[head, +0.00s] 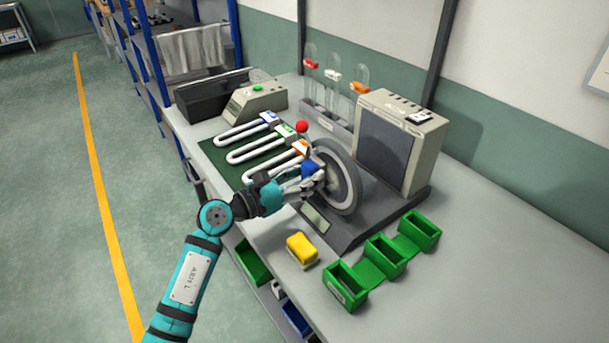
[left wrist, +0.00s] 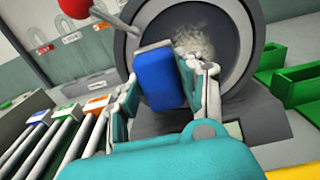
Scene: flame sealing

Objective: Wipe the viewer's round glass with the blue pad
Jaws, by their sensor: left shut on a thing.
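The viewer's round glass (head: 338,176) sits in a thick grey ring on a dark base. In the left wrist view the dark glass (left wrist: 200,38) shows a pale smudge right of the pad. My left gripper (head: 313,178) is shut on the blue pad (head: 310,168). In the left wrist view the blue pad (left wrist: 160,78) stands between the fingers, in front of the glass. I cannot tell whether the pad touches the glass. My right gripper is not in view.
Green bins (head: 385,256) and a yellow block (head: 302,248) stand at the front right. White U-shaped tubes with coloured tags lie on a green mat (head: 217,158) to the left. A red ball (head: 302,126) rises beside the ring. A grey box (head: 400,140) stands behind.

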